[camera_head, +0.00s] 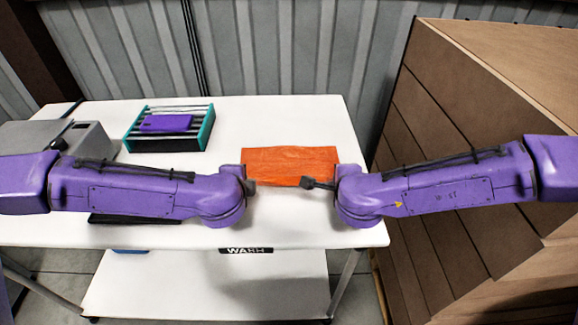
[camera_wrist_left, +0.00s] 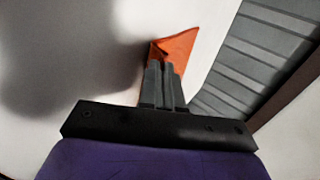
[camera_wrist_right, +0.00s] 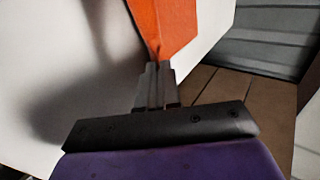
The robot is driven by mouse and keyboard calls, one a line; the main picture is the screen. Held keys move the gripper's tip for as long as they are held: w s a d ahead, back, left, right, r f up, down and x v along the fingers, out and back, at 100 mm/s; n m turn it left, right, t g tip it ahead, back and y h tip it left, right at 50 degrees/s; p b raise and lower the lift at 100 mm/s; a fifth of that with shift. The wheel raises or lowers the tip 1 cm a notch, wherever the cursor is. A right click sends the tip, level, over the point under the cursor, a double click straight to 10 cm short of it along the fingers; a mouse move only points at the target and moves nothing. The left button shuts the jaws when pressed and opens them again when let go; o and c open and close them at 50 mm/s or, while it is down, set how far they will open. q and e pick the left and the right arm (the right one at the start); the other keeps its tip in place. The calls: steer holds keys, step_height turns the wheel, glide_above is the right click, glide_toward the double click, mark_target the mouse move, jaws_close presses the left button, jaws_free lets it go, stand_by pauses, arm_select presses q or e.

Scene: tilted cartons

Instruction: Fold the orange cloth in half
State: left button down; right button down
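The orange cloth (camera_head: 290,163) lies on the white table as a wide rectangle in front of me. My left gripper (camera_head: 252,186) is at its near left corner. In the left wrist view the fingers are together and the cloth (camera_wrist_left: 181,47) bunches at their tips. My right gripper (camera_head: 306,183) is at the near edge, toward the right. In the right wrist view the cloth (camera_wrist_right: 165,22) narrows into a pinch between the shut fingertips. The cloth's near left part is partly hidden by my left gripper.
The white table (camera_head: 275,118) has free room behind the cloth. A teal-sided rack (camera_head: 204,133) with a purple item (camera_head: 165,123) on it stands at the back left, beside a grey machine (camera_head: 85,138). Stacked brown cartons (camera_head: 445,125) rise close on the right.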

arm_select(q)
steer(key=shift+s+a+f, duration=0.1)
steer(key=shift+s+f, duration=0.2)
steer(key=shift+f, duration=0.05)
arm_select(e)
steer(key=shift+s+a+f, duration=0.1)
steer(key=shift+s+f, duration=0.1)
steer(key=shift+f, duration=0.15)
arm_select(q)
steer(key=shift+s+r+t, duration=0.15)
steer(key=shift+s+t, duration=0.05)
steer(key=shift+t, duration=0.2)
arm_select(e)
steer(key=shift+s+t, duration=0.3)
steer(key=shift+t, duration=0.1)
arm_select(q)
steer(key=c, duration=1)
jaws_free()
steer(key=shift+a, duration=0.1)
arm_select(e)
steer(key=c, duration=1)
jaws_free()
steer(key=shift+w, duration=0.1)
